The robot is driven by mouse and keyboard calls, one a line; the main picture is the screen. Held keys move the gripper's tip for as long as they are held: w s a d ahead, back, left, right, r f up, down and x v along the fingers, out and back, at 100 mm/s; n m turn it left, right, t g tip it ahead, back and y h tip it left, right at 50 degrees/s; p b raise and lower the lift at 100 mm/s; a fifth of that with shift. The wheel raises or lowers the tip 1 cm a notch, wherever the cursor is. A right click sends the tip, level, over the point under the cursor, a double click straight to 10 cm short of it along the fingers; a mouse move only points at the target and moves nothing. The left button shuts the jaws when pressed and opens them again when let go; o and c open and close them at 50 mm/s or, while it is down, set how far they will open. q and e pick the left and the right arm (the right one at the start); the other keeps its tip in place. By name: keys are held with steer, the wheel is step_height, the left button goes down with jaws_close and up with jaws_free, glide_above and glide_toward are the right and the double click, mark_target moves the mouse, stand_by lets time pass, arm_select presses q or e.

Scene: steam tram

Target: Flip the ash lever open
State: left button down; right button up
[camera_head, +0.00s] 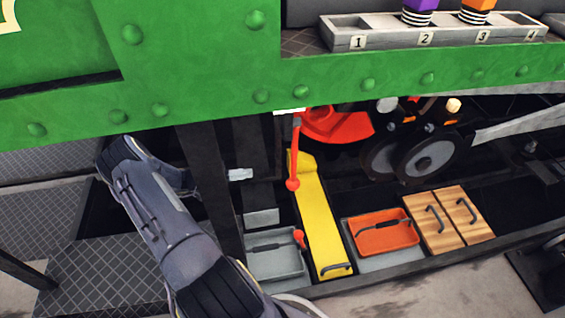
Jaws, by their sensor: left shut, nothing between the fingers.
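A red lever (294,155) with a round red knob at its lower end hangs nearly straight down below the green side panel; I take it to be the ash lever. Its upper end is by a small white label, beside a red curved part (340,125). A yellow chute-like piece (318,225) lies just behind and below the knob. My left gripper (150,165) is at the left, under the green panel's lower edge, well left of the lever and apart from it. It is shut and empty; its fingertips are hard to make out. My right gripper is not in view.
The green riveted panel (200,60) overhangs the upper area. A dark post (210,185) stands between my left gripper and the lever. Below are a grey tray (273,265), an orange tray (383,235) and wooden lids (445,220). A numbered rack (375,38) sits above.

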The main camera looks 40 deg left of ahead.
arm_select(q)
steer(key=w+d+p, duration=0.5)
steer(key=d, duration=0.5)
steer(key=shift+w+r+p, duration=0.2)
steer(key=shift+r+p, duration=0.2)
steer(key=shift+r, duration=0.05)
steer(key=s+d+n+p, duration=0.4)
steer(key=s+d, duration=0.1)
steer(key=d, duration=0.2)
steer(key=shift+s+d+r, duration=0.2)
steer(key=shift+s+r, duration=0.05)
steer(key=shift+s, duration=0.15)
